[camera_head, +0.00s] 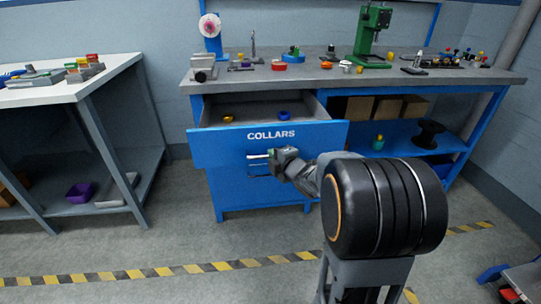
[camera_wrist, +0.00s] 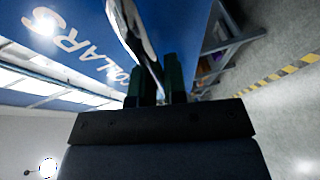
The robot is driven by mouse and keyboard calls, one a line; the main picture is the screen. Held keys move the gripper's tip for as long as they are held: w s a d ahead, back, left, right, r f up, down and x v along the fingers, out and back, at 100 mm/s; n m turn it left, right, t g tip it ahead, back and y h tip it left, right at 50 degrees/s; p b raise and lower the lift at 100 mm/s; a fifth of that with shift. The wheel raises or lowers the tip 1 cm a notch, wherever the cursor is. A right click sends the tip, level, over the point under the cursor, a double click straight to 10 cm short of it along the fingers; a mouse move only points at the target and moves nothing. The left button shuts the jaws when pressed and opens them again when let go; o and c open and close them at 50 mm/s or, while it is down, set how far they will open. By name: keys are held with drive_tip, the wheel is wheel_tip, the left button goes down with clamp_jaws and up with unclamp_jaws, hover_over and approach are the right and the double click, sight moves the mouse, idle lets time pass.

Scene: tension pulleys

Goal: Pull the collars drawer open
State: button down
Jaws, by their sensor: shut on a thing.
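The blue collars drawer (camera_head: 220,146), lettered COLLARS, stands pulled out from the workbench in the head view. Its grey interior shows, with a yellow collar (camera_head: 228,118) and a blue collar (camera_head: 284,114) inside. My gripper (camera_head: 272,158) is at the handle on the drawer front, below the lettering. In the wrist view the two dark fingers (camera_wrist: 159,82) are closed around the bright handle bar (camera_wrist: 146,50), beside the blue drawer front (camera_wrist: 85,30). My arm hides part of the cabinet to the right.
The workbench top (camera_head: 330,80) carries a green press (camera_head: 374,38) and several small parts. A second table (camera_head: 70,92) stands at the left. The floor before the drawer is clear, with a yellow-black stripe (camera_head: 150,274) across it.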

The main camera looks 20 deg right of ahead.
drive_tip(key=shift+s, duration=0.15)
drive_tip(key=c, duration=1.2)
unclamp_jaws()
drive_tip(key=shift+b+v, duration=1.1)
drive_tip(key=shift+v, duration=5.85)
